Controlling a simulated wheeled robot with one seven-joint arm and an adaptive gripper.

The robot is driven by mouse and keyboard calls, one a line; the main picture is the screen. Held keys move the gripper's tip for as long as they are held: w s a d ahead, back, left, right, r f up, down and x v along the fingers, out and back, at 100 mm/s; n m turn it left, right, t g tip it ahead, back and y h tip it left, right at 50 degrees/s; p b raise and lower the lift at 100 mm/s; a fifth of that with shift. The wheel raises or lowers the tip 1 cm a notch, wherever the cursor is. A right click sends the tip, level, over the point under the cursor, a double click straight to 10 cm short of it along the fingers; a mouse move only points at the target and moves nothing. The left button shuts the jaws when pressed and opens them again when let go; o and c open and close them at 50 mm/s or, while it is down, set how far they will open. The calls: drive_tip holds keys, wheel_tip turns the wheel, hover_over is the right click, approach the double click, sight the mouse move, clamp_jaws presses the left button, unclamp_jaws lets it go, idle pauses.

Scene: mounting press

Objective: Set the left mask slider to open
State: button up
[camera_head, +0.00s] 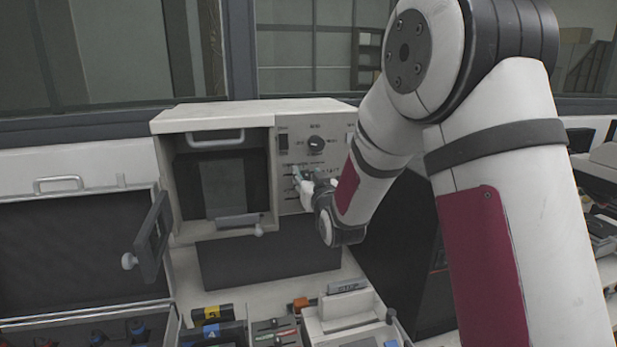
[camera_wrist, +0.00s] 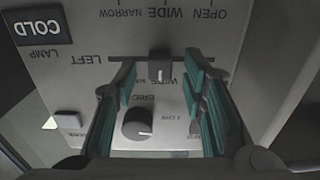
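The press's control panel (camera_head: 300,150) is on the right of the cabinet front. In the wrist view the panel lettering is upside down, and a small grey slider knob (camera_wrist: 160,70) sits near the middle of its slot, with LEFT printed beside the slot. My gripper (camera_wrist: 162,88) has its teal-padded fingers apart on either side of this knob. Gaps show between knob and pads, so it looks open and not clamped. In the head view my gripper (camera_head: 309,182) is at the lower panel, and my wrist hides part of the sliders.
Trays and boxes (camera_head: 340,310) fill the bench below.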

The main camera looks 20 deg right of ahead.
sight(286, 172)
clamp_jaws()
drive_tip(key=shift+a+b, duration=0.4)
drive_tip(key=shift+a, duration=2)
unclamp_jaws()
drive_tip(key=shift+a, duration=0.15)
